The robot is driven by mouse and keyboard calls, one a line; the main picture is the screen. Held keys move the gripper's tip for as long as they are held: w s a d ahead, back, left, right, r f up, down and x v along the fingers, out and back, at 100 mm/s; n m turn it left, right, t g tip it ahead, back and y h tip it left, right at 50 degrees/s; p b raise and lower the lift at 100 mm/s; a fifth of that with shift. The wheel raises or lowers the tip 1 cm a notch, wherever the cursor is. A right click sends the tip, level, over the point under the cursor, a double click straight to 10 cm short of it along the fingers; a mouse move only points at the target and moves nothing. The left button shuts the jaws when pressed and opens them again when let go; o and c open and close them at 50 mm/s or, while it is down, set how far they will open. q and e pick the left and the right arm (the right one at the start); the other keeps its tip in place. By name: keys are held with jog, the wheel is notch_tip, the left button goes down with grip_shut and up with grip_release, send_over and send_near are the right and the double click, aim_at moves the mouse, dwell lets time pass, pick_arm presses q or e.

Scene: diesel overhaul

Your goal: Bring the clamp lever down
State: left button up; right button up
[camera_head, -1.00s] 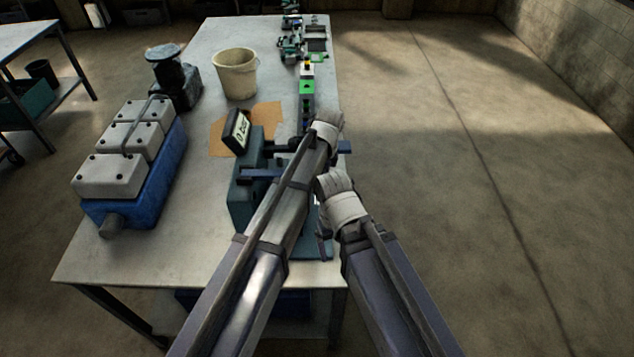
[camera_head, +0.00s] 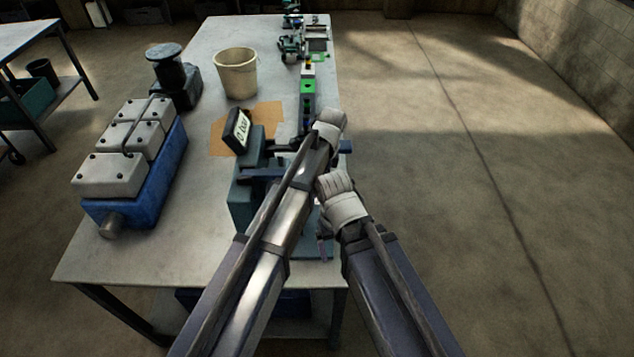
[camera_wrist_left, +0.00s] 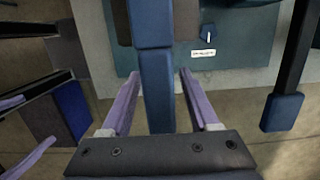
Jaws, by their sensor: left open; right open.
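A green-grey test stand (camera_head: 243,205) with a tilted display (camera_head: 238,131) stands on the bench. In the left wrist view, a blue bar (camera_wrist_left: 153,50) runs between the two spread fingers of my left gripper (camera_wrist_left: 160,76). A dark arm with a blue end grip (camera_wrist_left: 283,110) hangs to the right, outside the fingers. I cannot tell for sure which is the clamp lever. My left fingers are hidden there. My right gripper (camera_head: 323,246) is open, low beside the stand's right side.
A blue engine block with grey covers (camera_head: 112,173) is on the left of the bench. A beige bucket (camera_head: 236,75), a dark pump-like part (camera_head: 172,75) and small coloured parts (camera_head: 307,88) stand farther back. The floor to the right is clear.

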pick_arm(q)
jog(key=shift+r, duration=0.15)
notch_tip(320, 180, up, 10)
jog(key=p, duration=1)
jog(key=s+a+n+h, duration=0.2)
jog(key=s+a+n, duration=1.5)
jog(key=a+n, duration=0.1)
jog(key=s+d+f+m+b, duration=0.1)
jog(key=d+f+b, duration=0.2)
jog(key=f+b, duration=0.3)
jog(key=s+d+f+m+y+b, duration=0.1)
jog(key=s+d+f+b, duration=0.1)
jog(key=d+f+b, duration=0.2)
jog(key=s+d+f+m+b, duration=0.1)
jog(key=d+f+b, duration=0.3)
jog(key=f+b, duration=0.6)
jog(key=shift+s+d+f+m, duration=0.15)
jog(key=shift+s+f+m, duration=0.15)
jog(key=shift+f+m, duration=0.15)
